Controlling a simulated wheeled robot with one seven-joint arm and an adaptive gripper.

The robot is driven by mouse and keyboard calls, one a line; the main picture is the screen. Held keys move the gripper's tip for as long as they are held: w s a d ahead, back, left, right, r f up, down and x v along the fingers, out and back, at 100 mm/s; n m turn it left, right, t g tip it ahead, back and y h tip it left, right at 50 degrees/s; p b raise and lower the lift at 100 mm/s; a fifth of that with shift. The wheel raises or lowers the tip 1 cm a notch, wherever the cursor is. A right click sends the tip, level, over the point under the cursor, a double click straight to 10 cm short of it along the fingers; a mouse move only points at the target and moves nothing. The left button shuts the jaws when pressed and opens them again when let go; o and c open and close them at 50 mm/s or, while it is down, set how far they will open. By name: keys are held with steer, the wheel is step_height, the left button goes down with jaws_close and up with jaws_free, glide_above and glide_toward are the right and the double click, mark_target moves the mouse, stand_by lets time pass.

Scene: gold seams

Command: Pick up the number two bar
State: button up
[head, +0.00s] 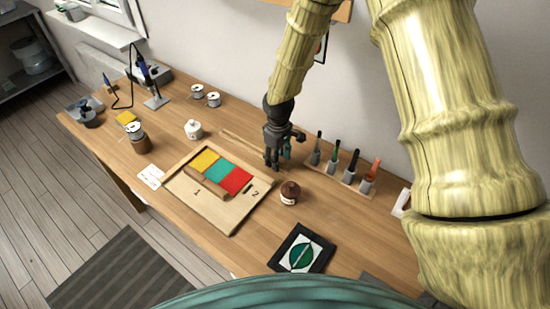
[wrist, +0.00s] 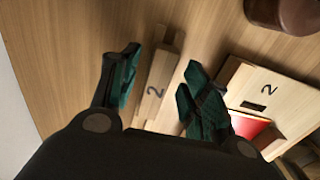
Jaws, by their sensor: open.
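The number two bar (wrist: 153,92) is a pale wooden bar with a dark "2" on its face. My gripper is open and empty. In the head view my gripper (head: 272,164) points down just above the table, behind the wooden board (head: 222,213). Thin wooden strips (head: 240,143) lie to its left there, and the "2" cannot be made out.
The board, marked 1 and 2, holds yellow, green and red panels (head: 236,181). A brown lidded jar (head: 289,194) stands in front of my gripper. A rack of upright tools (head: 342,181) is close on its right. A white pot (head: 193,130) stands left.

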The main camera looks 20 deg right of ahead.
steer(key=shift+w+f, duration=0.15)
steer(key=c, duration=1)
